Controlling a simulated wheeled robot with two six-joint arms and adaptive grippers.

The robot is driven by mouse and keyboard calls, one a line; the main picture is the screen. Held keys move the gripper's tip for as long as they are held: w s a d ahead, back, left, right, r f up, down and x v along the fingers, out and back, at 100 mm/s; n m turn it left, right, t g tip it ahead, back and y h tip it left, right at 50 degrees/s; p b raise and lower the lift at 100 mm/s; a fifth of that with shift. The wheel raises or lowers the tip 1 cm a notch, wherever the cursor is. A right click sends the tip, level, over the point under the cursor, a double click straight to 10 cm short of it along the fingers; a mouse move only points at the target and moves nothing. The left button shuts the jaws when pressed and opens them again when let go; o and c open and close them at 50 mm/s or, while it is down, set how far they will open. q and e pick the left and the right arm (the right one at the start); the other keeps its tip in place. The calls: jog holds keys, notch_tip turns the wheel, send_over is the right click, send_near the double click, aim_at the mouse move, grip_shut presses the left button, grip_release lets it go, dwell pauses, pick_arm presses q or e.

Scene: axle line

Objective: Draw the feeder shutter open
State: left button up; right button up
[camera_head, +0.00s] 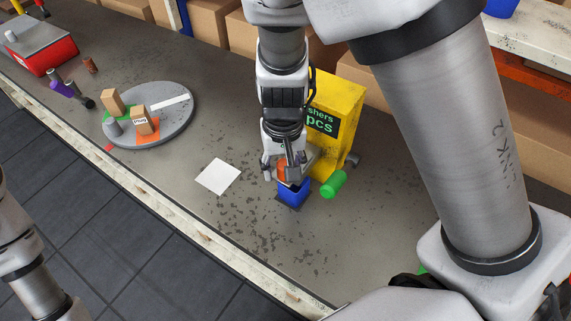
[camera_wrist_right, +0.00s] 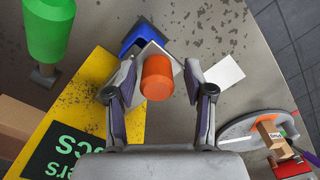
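The yellow washer feeder (camera_head: 341,105) stands on the bench, its label partly covered by my right arm. An orange knob (camera_wrist_right: 157,78) sits on a light grey plate, seemingly the shutter (camera_wrist_right: 147,55). My right gripper (camera_head: 287,180) is at the feeder's front, above a blue bin (camera_head: 293,195). In the wrist view the right gripper (camera_wrist_right: 159,80) is open, one finger on each side of the knob, with visible gaps. The blue bin also shows there (camera_wrist_right: 137,36), partly hidden by the plate. My left gripper is out of view.
A green handle (camera_head: 334,184) sticks out beside the feeder. A white square (camera_head: 218,176) lies on the bench to the left. Farther left are a grey round turntable (camera_head: 172,127) with small blocks and a red box (camera_head: 48,58). Cardboard boxes (camera_head: 212,35) line the back.

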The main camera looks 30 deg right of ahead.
jog(key=shift+w+a, duration=0.1)
jog(key=shift+a, duration=0.15)
jog(key=shift+d, duration=0.15)
